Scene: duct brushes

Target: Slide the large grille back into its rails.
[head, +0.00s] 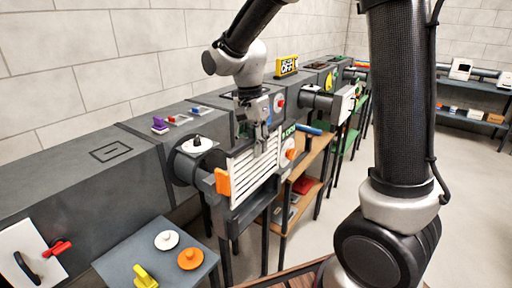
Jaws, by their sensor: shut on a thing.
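The large grille (254,177) is a white slatted panel in the middle of the head view. The fingertips are small here, and the exact grip point is hard to make out. The rails are not clearly visible, so I cannot tell whether the grille touches them.
A grey side table (153,264) at the lower left holds a white disc (166,240), an orange disc (190,259) and a yellow piece (146,277). Small coloured items and a yellow-black sign (287,66) stand on the duct. A wooden shelf (308,160) stands right of the grille. Floor is clear at right.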

